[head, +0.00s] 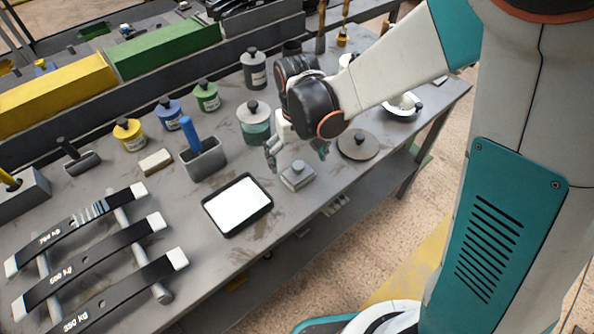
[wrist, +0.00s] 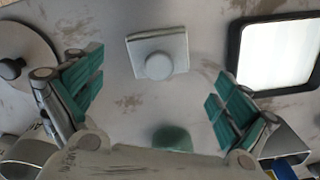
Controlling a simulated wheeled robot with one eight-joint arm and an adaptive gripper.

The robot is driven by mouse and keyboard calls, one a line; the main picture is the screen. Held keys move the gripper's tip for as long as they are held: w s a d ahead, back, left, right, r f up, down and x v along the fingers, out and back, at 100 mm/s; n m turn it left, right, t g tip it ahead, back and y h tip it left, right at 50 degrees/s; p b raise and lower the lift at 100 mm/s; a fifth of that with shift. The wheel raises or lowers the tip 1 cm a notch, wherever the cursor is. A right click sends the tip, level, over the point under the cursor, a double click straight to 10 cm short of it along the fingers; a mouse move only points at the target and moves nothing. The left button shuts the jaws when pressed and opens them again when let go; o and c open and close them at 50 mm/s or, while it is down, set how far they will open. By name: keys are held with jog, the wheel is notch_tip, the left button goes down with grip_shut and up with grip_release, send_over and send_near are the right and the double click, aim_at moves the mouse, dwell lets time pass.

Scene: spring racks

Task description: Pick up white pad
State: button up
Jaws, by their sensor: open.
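A small pale grey-white square block with a round knob (head: 297,176) sits on the bench; it also shows in the wrist view (wrist: 158,54), between and just beyond my fingertips. A bright white flat rectangle (head: 238,204) lies in a black-rimmed tray (head: 207,212) to its left; in the wrist view this white surface (wrist: 277,52) is at the right. I cannot tell which of these is called the white pad. My gripper (head: 296,153) is open and empty above the bench, close to the knobbed block. Its green fingers (wrist: 156,84) are wide apart, not touching anything.
A round grey disc with a knob (head: 358,144) lies right of my gripper. A green-banded jar (head: 254,122) stands close behind it. A grey holder with a blue handle (head: 203,160) and a small cream block (head: 155,162) are left. Labelled black bars (head: 90,262) lie front left.

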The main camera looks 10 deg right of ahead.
aim_at(298, 165)
notch_tip(298, 165, down, 5)
jog(key=b, duration=0.2)
jog(key=shift+s+d+f+b, duration=0.1)
jog(key=shift+d+f+b, duration=0.1)
jog(key=shift+b, duration=0.15)
jog(key=shift+r, duration=0.1)
jog(key=c, duration=1)
